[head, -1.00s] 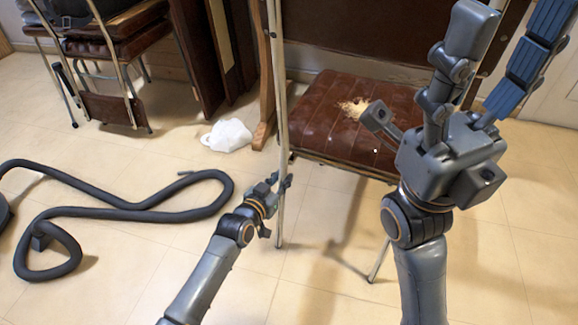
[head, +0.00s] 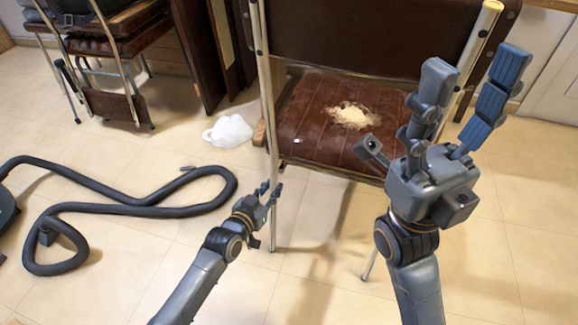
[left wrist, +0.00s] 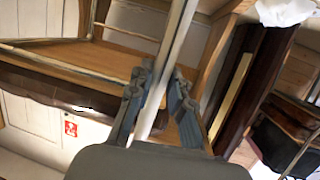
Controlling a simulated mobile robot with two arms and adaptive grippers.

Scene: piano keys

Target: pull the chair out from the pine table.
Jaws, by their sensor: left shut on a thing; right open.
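The chair has a brown padded seat (head: 310,125) with pale stuffing showing through a tear, a dark brown backrest (head: 370,42) and pale metal legs. My left gripper (head: 268,196) is shut on the chair's left metal post, low down. In the left wrist view the post (left wrist: 177,45) runs between the fingers (left wrist: 158,95). My right gripper (head: 470,100) is open and empty, fingers up, in front of the chair's right side, hiding part of it. A light wooden edge (head: 550,4) at the top right may be the pine table; most of it is out of view.
A black hose (head: 150,208) loops over the floor at left. Stacked brown chairs (head: 110,45) stand at the upper left. A white crumpled bag (head: 229,131) lies left of the chair. The tiled floor (head: 330,290) in front is mostly clear.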

